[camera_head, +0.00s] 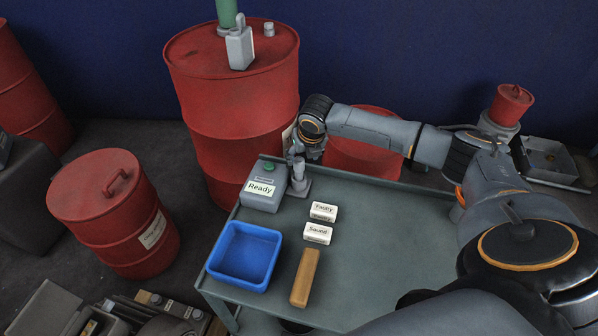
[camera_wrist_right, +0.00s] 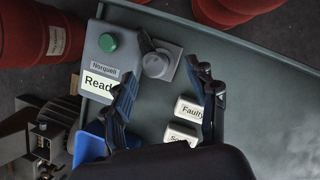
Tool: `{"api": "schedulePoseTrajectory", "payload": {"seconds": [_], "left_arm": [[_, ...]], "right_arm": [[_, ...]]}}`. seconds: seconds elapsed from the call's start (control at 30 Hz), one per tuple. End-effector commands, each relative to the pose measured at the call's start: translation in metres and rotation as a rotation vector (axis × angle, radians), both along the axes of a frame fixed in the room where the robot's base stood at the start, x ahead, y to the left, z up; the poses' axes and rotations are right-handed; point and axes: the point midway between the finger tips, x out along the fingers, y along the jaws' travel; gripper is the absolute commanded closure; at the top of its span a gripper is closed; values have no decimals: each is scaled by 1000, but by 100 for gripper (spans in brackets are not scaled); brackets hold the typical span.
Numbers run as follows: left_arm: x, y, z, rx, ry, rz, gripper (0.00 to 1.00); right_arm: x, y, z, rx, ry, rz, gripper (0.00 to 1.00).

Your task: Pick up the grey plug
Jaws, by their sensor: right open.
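The grey plug (camera_head: 297,172) stands upright on a square grey base on the bench, right beside the grey box marked Ready (camera_head: 262,188). In the right wrist view the plug (camera_wrist_right: 156,64) shows from above as a round grey top over its base. My right gripper (camera_head: 309,146) is just above the plug in the head view. In the right wrist view its fingers (camera_wrist_right: 168,50) are spread, with the plug's top between them and nothing gripped. I cannot tell whether a finger touches the plug. My left gripper is not in view.
The green bench (camera_head: 390,235) also holds a blue tray (camera_head: 216,257), a wooden block (camera_head: 305,278) and white blocks marked Faulty (camera_head: 323,211) and Sound (camera_head: 317,233). A large red drum (camera_head: 235,120) stands behind. The bench's right part is clear.

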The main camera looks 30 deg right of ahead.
Motion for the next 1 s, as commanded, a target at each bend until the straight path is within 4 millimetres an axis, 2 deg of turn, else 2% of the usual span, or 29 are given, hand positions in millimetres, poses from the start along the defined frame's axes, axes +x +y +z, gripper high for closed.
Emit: {"api": "schedulePoseTrajectory", "payload": {"seconds": [0.27,0.4,0.67,0.77,0.97,1.0], "left_arm": [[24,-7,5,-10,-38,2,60],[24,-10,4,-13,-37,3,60],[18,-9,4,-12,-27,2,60],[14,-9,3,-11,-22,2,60],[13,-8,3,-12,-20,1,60],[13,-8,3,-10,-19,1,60]], "right_arm": [[14,4,-32,1,3,-1,42],[20,1,-46,1,2,0,42],[21,1,-49,0,1,0,42],[21,1,-49,0,1,0,58],[21,1,-49,0,0,0,99],[21,1,-49,0,0,0,100]]}}
